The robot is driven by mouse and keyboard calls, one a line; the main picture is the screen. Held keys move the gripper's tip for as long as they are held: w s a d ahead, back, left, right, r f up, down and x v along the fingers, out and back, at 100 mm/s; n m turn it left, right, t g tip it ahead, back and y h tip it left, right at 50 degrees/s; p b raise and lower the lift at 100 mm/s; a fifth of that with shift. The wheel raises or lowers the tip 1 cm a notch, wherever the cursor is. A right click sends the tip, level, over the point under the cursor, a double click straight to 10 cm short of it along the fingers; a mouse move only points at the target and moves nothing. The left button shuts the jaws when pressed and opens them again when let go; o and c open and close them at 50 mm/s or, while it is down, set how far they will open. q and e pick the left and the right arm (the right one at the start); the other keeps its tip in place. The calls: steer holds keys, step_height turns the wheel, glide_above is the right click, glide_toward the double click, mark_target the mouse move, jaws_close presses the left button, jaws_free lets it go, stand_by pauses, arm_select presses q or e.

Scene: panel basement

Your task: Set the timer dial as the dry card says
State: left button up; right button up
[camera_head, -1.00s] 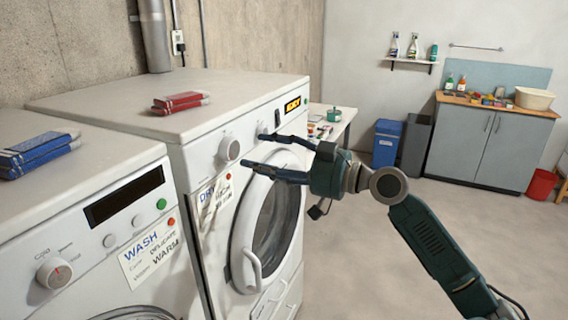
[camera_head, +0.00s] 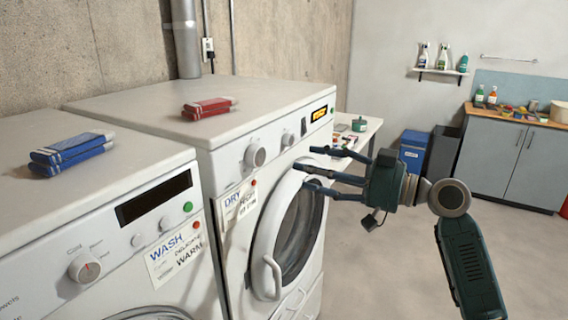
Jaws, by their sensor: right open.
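The dryer (camera_head: 238,104) stands behind and right of the washer. On its front panel is a round white dial (camera_head: 255,156) at the left and a smaller knob (camera_head: 288,139) further right. I cannot tell which one is the timer dial, and the dial marks are too small to read. The dry card (camera_head: 238,203) is stuck below the left dial; "DRY" shows, and the rest is too small to read. My left gripper is not in view.
The washer (camera_head: 120,157) has its own dial (camera_head: 84,267) and a wash card (camera_head: 176,254). Blue boxes (camera_head: 72,149) and red boxes (camera_head: 209,108) lie on the machine tops. The dryer door handle (camera_head: 272,279) sticks out. Floor at right is clear.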

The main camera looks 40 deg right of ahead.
mark_target(261, 156)
steer(key=w+a+p, duration=0.1)
steer(key=w, duration=0.2)
steer(key=w+a+m+p, duration=0.1)
steer(key=w+a+p, duration=0.1)
steer(key=w, duration=0.1)
steer(key=w+a+m+p, duration=0.1)
steer(key=w, duration=0.2)
steer(key=shift+w+a+r+g+y+p, duration=0.25)
steer(key=shift+a+r+g+y+p, duration=0.05)
steer(key=shift+y, duration=0.1)
steer(key=shift+w+a+f, duration=0.1)
steer(key=shift+w+a, duration=0.15)
steer(key=shift+w, duration=0.15)
